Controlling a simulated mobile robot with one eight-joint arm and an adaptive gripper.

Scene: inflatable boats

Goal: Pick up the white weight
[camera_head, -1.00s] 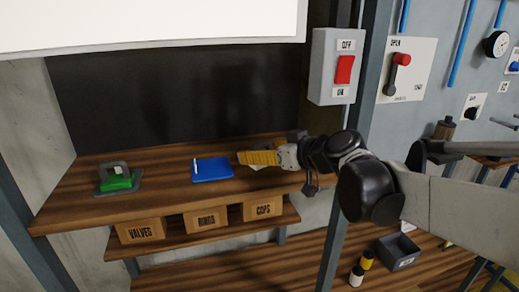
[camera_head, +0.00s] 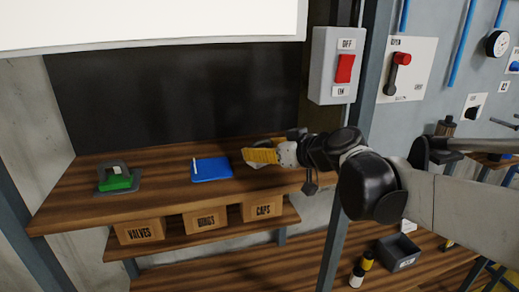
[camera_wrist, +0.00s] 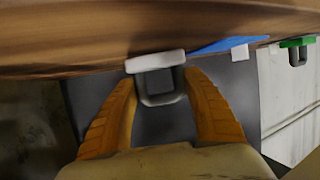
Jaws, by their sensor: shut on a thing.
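The white weight (camera_wrist: 155,62) shows in the wrist view as a white block with a grey loop handle. The loop lies between the two yellow fingers of my gripper (camera_wrist: 162,95), which are shut on it. In the head view my gripper (camera_head: 262,155) is at the right part of the wooden bench. Only a small pale part of the weight shows there, beside and below the fingers. I cannot tell whether the weight touches the bench.
A blue notebook (camera_head: 211,171) lies on the bench (camera_head: 75,196) left of my gripper. A green weight with a grey handle (camera_head: 117,182) stands further left. Boxes labelled VALVES (camera_head: 140,231), RINGS (camera_head: 205,219) and CAPS (camera_head: 263,208) are on the shelf below. A switch box (camera_head: 336,66) is at the right.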

